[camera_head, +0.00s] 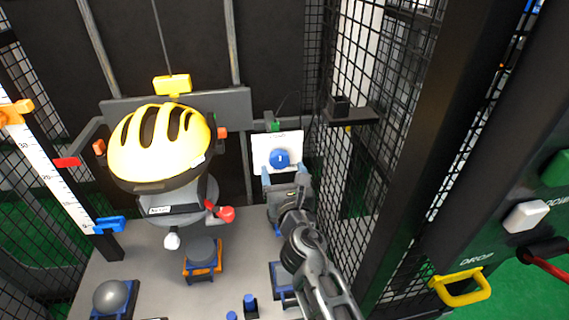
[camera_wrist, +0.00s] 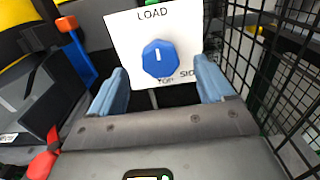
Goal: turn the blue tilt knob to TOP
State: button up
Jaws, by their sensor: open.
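The blue tilt knob (camera_wrist: 160,58) is a faceted round knob on a white plate (camera_wrist: 120,32). Its white pointer line runs up toward the word LOAD. The words TOP and a partly hidden SID stand below it. In the head view the knob (camera_head: 279,158) sits on the white plate at the back of the tower. My gripper (camera_wrist: 160,90) is open, its two blue fingers on the lower left and lower right of the knob, apart from it. In the head view my gripper (camera_head: 285,178) is just in front of the plate.
A yellow helmet (camera_head: 160,140) on a grey headform hangs left of my arm. A red clamp (camera_head: 222,213) is near it. Black wire mesh (camera_head: 350,130) stands close on the right. A yellow DROP handle (camera_head: 462,288) is on the right panel.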

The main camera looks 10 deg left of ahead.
aim_at(280, 161)
jog(key=shift+b+x, duration=0.65)
jog(key=shift+x, duration=1.65)
jog(key=shift+c, duration=0.5)
jog(key=c, duration=0.9)
